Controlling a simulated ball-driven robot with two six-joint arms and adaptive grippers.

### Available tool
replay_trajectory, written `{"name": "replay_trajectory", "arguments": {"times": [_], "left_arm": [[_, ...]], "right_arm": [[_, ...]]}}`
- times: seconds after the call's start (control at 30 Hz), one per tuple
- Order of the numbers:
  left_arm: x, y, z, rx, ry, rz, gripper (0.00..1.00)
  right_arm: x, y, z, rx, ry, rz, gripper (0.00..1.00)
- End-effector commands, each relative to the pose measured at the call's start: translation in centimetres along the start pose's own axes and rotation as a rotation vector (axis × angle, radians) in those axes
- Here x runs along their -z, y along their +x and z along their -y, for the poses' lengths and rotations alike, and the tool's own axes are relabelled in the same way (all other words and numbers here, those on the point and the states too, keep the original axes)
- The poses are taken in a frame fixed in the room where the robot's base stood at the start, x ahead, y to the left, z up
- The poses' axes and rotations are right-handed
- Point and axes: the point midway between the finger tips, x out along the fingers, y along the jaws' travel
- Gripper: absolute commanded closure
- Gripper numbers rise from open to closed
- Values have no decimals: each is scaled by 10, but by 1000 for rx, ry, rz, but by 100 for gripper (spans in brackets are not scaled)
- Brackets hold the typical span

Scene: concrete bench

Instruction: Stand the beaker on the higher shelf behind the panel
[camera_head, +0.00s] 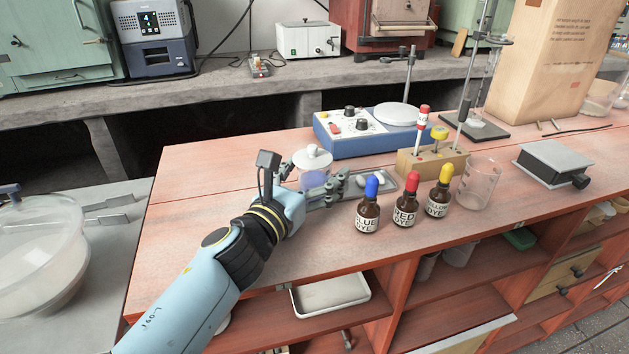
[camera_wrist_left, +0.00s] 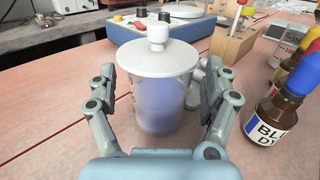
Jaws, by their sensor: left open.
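A clear glass beaker (camera_head: 478,185) stands upright and apart from my gripper, near the right front of the red bench top (camera_head: 190,220). My left gripper (camera_head: 322,188) is open, with its fingers on either side of a white-lidded jar (camera_head: 313,165) of bluish-purple content. In the left wrist view the jar (camera_wrist_left: 158,95) stands upright between the fingertips (camera_wrist_left: 164,92); I cannot tell whether they touch it. Open shelving (camera_head: 450,290) shows under the bench's front edge. I cannot make out which part is the panel or what lies behind it. My right gripper is not in view.
Blue, red and yellow-capped dye bottles (camera_head: 405,200) stand between the jar and the beaker. Behind are a stirrer (camera_head: 345,130) and a wooden tube rack (camera_head: 430,160). A black-sided plate (camera_head: 553,165) lies right. A white tray (camera_head: 330,293) sits below. The bench's left part is clear.

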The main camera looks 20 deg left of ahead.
Motion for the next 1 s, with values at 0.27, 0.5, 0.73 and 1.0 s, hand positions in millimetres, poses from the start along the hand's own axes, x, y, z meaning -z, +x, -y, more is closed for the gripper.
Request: {"name": "replay_trajectory", "arguments": {"times": [0.27,0.5,0.73,1.0], "left_arm": [[0,7,0,0,-1,-1,16],[0,7,0,0,0,-1,44],[0,7,0,0,0,-1,74],[-1,7,0,0,0,0,82]], "right_arm": [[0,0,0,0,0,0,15],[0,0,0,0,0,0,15],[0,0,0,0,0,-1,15],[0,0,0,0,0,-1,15]]}}
